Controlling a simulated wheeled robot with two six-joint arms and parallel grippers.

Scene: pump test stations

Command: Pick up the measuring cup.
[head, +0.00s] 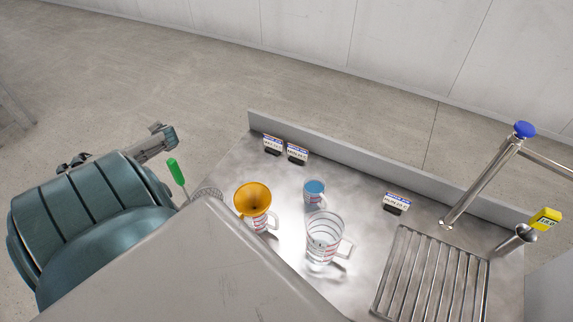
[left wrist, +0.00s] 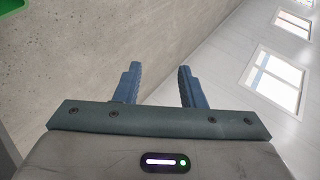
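A clear measuring cup (head: 322,238) with red and dark markings and a handle on its right stands upright on the steel bench. Behind it is a smaller cup (head: 314,196) with a blue top or contents and red marks. To its left, an orange funnel (head: 254,198) sits over another marked vessel with a handle, which it partly hides. My left gripper (head: 164,132) is beyond the bench's left side, well away from the cups. In the left wrist view the left gripper (left wrist: 157,78) has its fingers apart with nothing between them. My right gripper is not in view.
Small label stands (head: 297,154) line the bench's back, another (head: 396,203) to the right. A green-handled tool (head: 176,172) sticks up at left.

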